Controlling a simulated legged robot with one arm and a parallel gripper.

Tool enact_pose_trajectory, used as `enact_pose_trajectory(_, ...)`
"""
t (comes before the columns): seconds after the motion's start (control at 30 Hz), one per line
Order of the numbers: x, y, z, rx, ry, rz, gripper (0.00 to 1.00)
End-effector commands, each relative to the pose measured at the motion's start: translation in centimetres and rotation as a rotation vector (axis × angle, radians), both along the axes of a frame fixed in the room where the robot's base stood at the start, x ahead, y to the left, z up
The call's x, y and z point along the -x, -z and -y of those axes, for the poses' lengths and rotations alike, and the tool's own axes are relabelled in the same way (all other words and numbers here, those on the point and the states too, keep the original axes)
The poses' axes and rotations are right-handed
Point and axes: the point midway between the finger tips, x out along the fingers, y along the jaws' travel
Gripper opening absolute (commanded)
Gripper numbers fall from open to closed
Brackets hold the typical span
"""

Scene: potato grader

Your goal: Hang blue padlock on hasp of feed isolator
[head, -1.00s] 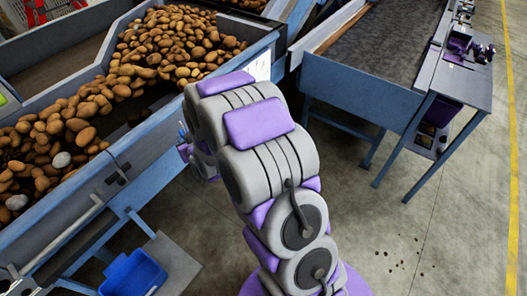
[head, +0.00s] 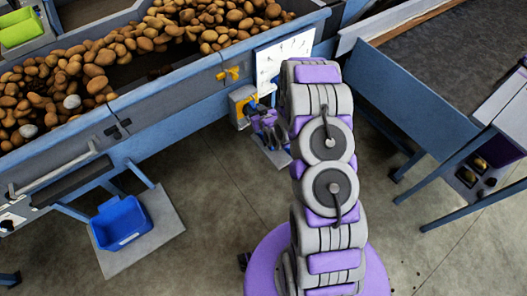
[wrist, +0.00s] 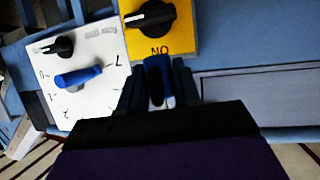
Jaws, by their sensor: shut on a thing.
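My gripper (head: 262,122) is at the side of the blue machine, close in front of a grey box with a yellow face, which I take as the feed isolator (head: 241,97). In the wrist view the isolator's yellow plate (wrist: 182,38) carries a black rotary handle and lettering that appears upside down. In that view my gripper (wrist: 158,88) is shut on a small blue and dark thing, seemingly the blue padlock (wrist: 168,86), just below the yellow plate. The fingers hide part of it. I cannot make out the hasp or whether the padlock touches it.
A white panel (wrist: 98,88) with a black knob and a blue knob (wrist: 78,77) is beside the yellow plate. A yellow handle (head: 229,74) is on the machine's side. A blue bin (head: 121,222) stands at lower left, and a blue-legged table (head: 492,150) at right.

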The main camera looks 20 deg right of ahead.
Motion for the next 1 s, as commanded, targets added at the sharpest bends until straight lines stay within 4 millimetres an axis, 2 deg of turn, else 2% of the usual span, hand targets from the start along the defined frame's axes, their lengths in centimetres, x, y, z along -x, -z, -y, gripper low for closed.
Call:
enact_pose_trajectory(0.03,0.3,1.6,1.1,-0.006,-0.004,-0.004,0.02)
enact_pose_trajectory(0.07,0.4,2.3,1.4,-0.008,-0.012,-0.002,0.02)
enact_pose_trajectory(0.23,1.8,7.1,2.6,-0.016,-0.054,-0.007,0.02)
enact_pose_trajectory(0.33,2.9,9.7,2.5,-0.015,-0.079,-0.005,0.02)
enact_pose_trajectory(0.6,6.7,15.9,0.8,-0.002,-0.142,-0.007,0.02)
enact_pose_trajectory(0.8,8.6,18.2,0.5,-0.006,-0.163,-0.002,0.02)
enact_pose_trajectory(1.0,8.8,18.8,0.7,-0.010,-0.171,0.001,0.02)
